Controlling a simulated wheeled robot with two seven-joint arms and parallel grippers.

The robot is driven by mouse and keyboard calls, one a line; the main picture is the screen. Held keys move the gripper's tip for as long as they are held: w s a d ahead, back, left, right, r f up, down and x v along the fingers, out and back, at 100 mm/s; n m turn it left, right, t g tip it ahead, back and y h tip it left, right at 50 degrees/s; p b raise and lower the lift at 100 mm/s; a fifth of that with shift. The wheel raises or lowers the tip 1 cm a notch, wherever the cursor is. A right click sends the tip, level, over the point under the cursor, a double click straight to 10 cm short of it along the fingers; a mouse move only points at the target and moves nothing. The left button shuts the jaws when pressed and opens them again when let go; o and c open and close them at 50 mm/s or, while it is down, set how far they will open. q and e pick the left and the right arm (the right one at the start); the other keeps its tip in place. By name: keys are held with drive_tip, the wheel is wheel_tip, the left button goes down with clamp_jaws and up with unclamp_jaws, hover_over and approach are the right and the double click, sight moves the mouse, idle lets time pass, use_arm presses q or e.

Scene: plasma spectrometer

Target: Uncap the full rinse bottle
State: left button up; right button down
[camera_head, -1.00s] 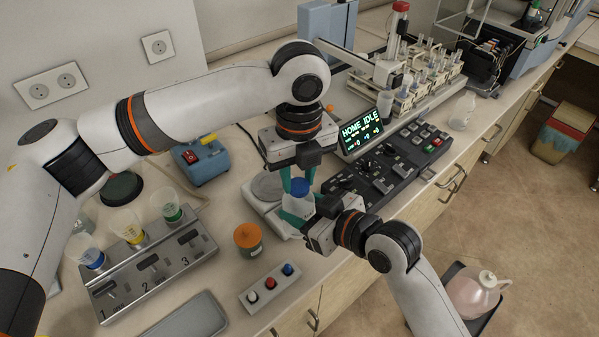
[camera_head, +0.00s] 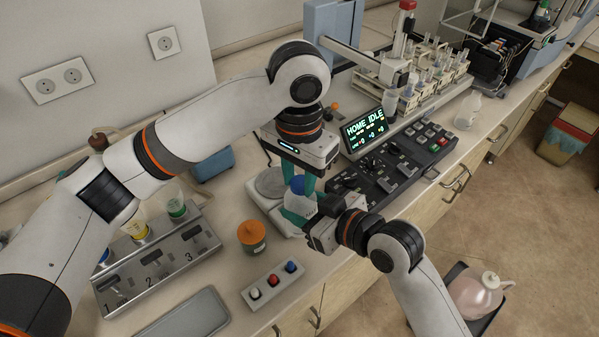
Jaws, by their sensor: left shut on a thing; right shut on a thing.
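The rinse bottle (camera_head: 297,206) is a white bottle with a blue cap (camera_head: 298,185). It is near the counter's front edge, by the small balance-like device. My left gripper (camera_head: 299,184) comes down from above with teal fingers shut on the blue cap. My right gripper (camera_head: 313,213) reaches in from the lower right and is shut on the bottle's body. The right gripper's fingers partly hide the bottle. The cap appears to be on the bottle's top; I cannot tell whether it is loose.
A black control panel (camera_head: 392,160) with a lit screen (camera_head: 365,132) stands right of the grippers. An orange-lidded jar (camera_head: 252,236) and a three-button box (camera_head: 273,286) are to the left and front. A numbered rack (camera_head: 158,262) holds several containers. A pink jug (camera_head: 476,295) stands below, off the counter.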

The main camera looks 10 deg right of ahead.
use_arm(q)
drive_tip(key=n, duration=0.6)
drive_tip(key=shift+w+a, duration=0.1)
drive_tip(key=shift+a, duration=0.15)
drive_tip(key=shift+r, duration=0.15)
drive_tip(key=shift+d+r, duration=0.15)
drive_tip(key=shift+r, duration=0.85)
